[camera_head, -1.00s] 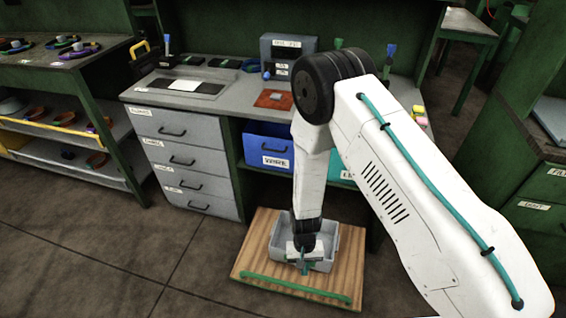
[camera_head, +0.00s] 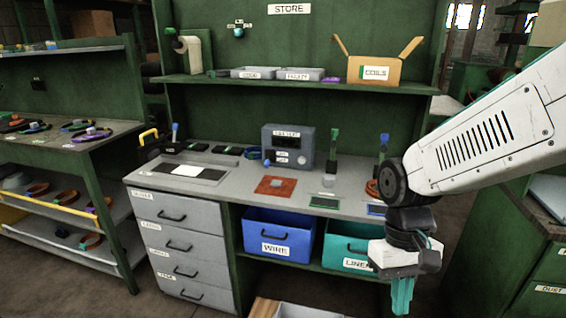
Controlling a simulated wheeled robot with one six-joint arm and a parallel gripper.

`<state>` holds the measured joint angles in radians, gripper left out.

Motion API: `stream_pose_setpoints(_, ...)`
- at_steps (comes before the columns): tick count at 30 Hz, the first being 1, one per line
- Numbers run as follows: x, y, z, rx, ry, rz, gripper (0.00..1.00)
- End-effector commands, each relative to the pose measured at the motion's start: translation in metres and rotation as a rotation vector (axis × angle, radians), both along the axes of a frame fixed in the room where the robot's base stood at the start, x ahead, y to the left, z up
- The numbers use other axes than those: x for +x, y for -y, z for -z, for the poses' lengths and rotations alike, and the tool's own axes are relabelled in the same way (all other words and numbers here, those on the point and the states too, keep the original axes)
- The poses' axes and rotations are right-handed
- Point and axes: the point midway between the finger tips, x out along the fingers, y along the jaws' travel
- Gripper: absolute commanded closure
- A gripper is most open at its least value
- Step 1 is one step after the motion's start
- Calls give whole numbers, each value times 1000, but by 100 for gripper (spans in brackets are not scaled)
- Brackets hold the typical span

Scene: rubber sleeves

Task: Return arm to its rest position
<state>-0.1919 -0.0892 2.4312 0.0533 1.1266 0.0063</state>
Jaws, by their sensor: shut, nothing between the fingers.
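My arm (camera_head: 490,130) is folded up at the right side of the head view, its forearm coming in from the right edge. My gripper (camera_head: 402,296) hangs below the wrist and points down, in front of the right end of the bench. Its teal fingers are together with nothing between them.
The grey workbench (camera_head: 225,195) holds a meter box (camera_head: 288,147), an orange mat (camera_head: 270,186) and small tools. Blue (camera_head: 278,236) and teal (camera_head: 345,247) bins sit below. A grey tray (camera_head: 300,311) shows at the bottom edge. Shelves stand left.

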Motion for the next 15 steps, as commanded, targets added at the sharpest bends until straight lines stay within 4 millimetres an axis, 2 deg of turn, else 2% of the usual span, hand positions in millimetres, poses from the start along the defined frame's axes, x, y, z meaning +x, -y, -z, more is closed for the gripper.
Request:
stream_pose_setpoints(1, -11, 9, -15, -1, 28, 9, 100)
stream_pose_setpoints(6, -44, 32, -52, -9, 119, 38, 100)
stream_pose_setpoints(9, -60, 43, -69, -12, 199, 63, 100)
stream_pose_setpoints(15, -78, 56, -96, -6, 363, 116, 100)
